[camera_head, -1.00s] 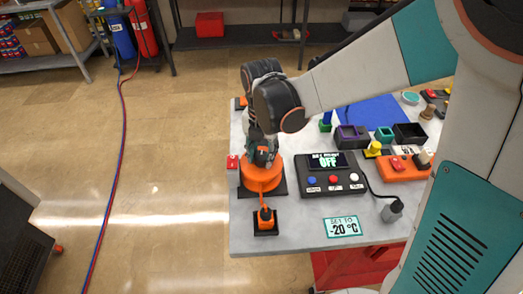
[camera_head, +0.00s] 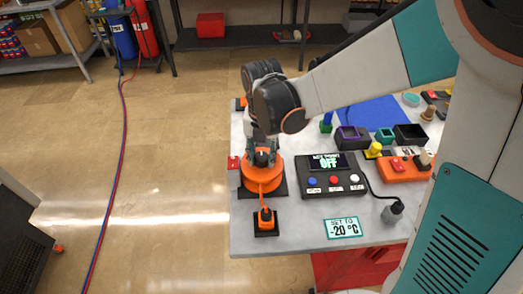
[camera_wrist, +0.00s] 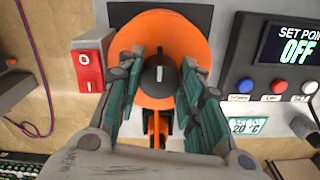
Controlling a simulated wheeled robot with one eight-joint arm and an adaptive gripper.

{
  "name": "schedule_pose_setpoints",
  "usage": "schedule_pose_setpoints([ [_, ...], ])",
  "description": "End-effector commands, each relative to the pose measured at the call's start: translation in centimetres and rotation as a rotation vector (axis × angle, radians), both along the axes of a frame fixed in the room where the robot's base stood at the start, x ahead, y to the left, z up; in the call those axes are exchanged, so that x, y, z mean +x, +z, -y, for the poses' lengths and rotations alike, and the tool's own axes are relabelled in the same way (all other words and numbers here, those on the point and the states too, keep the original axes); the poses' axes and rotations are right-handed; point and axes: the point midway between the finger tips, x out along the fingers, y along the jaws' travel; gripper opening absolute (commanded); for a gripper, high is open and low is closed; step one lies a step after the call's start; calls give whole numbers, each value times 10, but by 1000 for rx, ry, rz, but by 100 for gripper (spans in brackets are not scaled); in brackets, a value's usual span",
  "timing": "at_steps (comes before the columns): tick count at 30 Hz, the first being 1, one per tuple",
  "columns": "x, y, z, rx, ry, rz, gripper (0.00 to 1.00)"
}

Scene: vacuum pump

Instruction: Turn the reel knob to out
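The orange reel (camera_head: 262,176) stands on a dark base at the left side of the table. Its black knob (camera_wrist: 159,76) with a white pointer mark shows in the wrist view; the mark stands roughly upright in the picture. My gripper (camera_wrist: 162,62) is above the reel, its two green-grey fingers open on either side of the knob. A gap shows between each finger and the knob. In the head view my gripper (camera_head: 264,155) hides the knob, and I cannot read any label for out.
A red and white rocker switch (camera_wrist: 89,72) is close to the left finger. A black box (camera_head: 331,180) with an OFF display and several buttons is right of the reel.

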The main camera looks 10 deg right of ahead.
Motion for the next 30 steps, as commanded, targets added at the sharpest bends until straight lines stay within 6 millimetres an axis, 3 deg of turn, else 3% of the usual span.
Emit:
schedule_pose_setpoints([
  [1, 0, 0, 0, 0, 1, 0, 45],
  [3, 0, 0, 0, 0, 0, 0, 54],
  [17, 0, 0, 0, 0, -50, 0, 54],
  [30, -1, 0, 1, 0, -503, 0, 54],
])
